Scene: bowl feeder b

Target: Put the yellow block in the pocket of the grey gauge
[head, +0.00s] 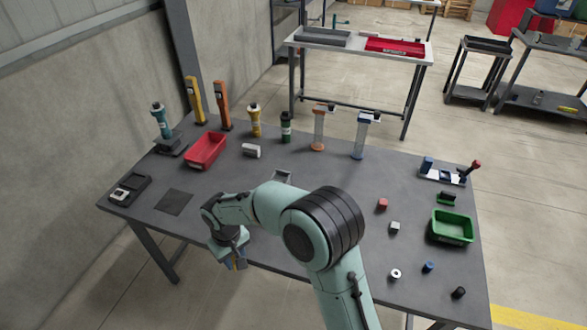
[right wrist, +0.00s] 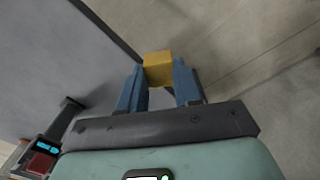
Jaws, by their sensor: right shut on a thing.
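The yellow block (right wrist: 158,68) is between the two blue fingers of my right gripper (right wrist: 160,88) in the right wrist view. The fingers are shut on its sides, and it sticks out past their tips. A small grey open-topped piece (head: 283,176), which looks like the grey gauge, lies mid-table behind my arm. My arm hides its near part, and its pocket is not clear. My left gripper is not in view.
A red bin (head: 205,151) stands at the back left and a green bin (head: 452,227) at the right. A dark flat pad (head: 174,202) lies left of my gripper. Several upright stands line the back.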

